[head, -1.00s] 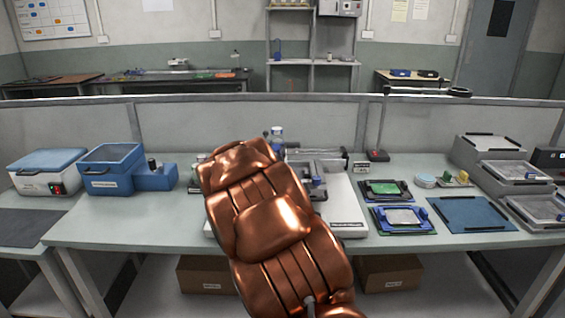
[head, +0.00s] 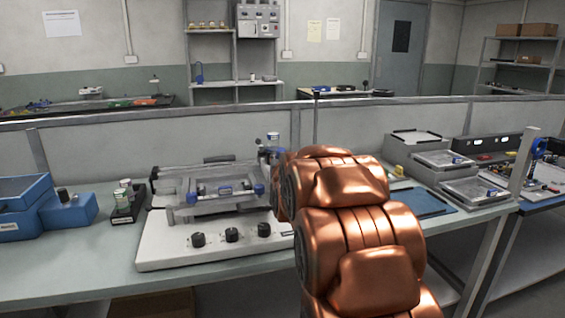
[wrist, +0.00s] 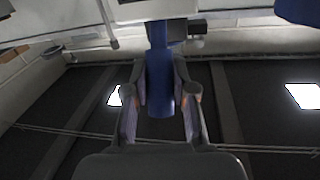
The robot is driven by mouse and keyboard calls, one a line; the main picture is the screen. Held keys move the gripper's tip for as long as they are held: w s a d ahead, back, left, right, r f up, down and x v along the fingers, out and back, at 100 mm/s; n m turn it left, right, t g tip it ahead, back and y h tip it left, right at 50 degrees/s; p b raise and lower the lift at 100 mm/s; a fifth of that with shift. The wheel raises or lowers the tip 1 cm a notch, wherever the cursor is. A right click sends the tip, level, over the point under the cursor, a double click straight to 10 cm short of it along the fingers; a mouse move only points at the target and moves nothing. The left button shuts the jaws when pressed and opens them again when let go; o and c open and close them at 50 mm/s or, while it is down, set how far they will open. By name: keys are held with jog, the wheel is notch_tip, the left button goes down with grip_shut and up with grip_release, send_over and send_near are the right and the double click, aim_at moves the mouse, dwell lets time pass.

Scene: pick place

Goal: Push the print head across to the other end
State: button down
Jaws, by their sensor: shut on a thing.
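The printer (head: 215,243) stands on the bench in the head view, with a white base, several black knobs and a grey upper frame (head: 178,180). A grey carriage with blue knobs, apparently the print head (head: 222,188), spans the frame. My copper arm covers the printer's right end, and my gripper is hidden behind it in the head view. In the wrist view my gripper (wrist: 160,98) has its two fingers on either side of a blue upright handle (wrist: 160,75) and is shut on it. The handle joins a grey part at the top of that view.
A small rack of jars (head: 127,203) and a blue box (head: 68,208) stand left of the printer. A blue mat (head: 422,201) and grey trays (head: 475,190) lie to the right. A low partition (head: 90,150) runs behind the bench.

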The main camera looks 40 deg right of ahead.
jog(key=shift+s+d, duration=0.1)
jog(key=shift+d, duration=0.1)
jog(key=c, duration=0.9)
grip_release()
jog(key=shift+d, duration=0.1)
jog(key=v, duration=1.2)
